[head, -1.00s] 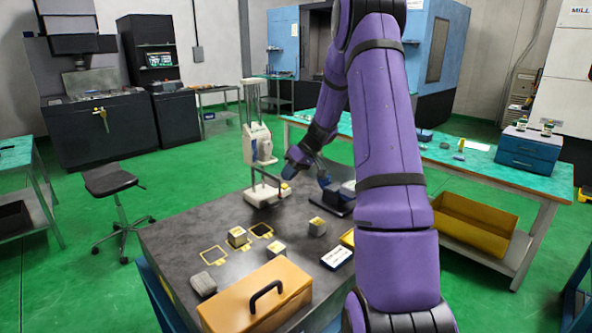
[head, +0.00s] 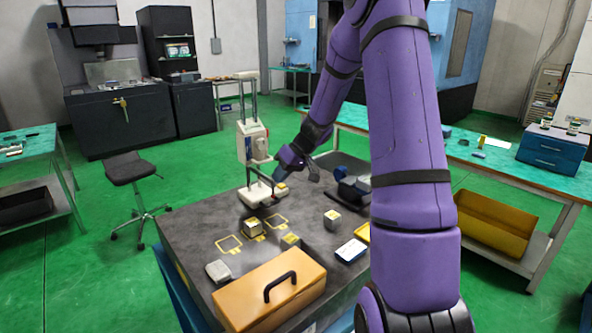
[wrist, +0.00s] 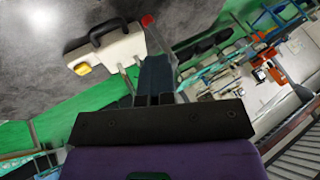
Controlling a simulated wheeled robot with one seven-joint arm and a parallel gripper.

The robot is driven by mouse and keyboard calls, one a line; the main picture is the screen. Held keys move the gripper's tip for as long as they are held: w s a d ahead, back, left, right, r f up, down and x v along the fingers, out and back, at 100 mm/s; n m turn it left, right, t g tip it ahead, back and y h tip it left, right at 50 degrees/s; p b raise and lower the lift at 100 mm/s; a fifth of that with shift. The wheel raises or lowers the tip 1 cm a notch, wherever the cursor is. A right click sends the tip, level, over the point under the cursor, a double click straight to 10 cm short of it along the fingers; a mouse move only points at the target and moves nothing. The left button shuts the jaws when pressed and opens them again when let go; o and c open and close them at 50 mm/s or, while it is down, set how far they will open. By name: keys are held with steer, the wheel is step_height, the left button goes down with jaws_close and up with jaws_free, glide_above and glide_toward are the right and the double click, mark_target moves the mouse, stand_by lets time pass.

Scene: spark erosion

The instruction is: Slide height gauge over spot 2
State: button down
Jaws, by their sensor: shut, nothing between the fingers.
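The white height gauge (head: 253,146) stands upright at the back left of the dark table, its base (head: 259,195) just behind the row of yellow-outlined spots. The spots are a left one (head: 229,244), a middle one under a yellow-topped metal cube (head: 252,228) and a right one (head: 277,221). Their numbers are too small to read. My gripper (head: 280,177) is low at the right side of the gauge base. In the wrist view my gripper's shut fingers (wrist: 156,78) lie close beside a white body (wrist: 108,50) with a yellow knob and black handle; contact is unclear.
Two more cubes, a nearer one (head: 290,241) and one at right (head: 332,220), stand on the table. An orange case (head: 245,300), a grey block (head: 218,271) and a white card (head: 351,250) lie nearer. A dark-based device (head: 352,190) stands right of my gripper.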

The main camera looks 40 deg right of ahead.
steer(key=a, duration=0.7)
steer(key=shift+a, duration=0.35)
steer(key=shift+w+d, duration=0.1)
steer(key=shift+d, duration=0.05)
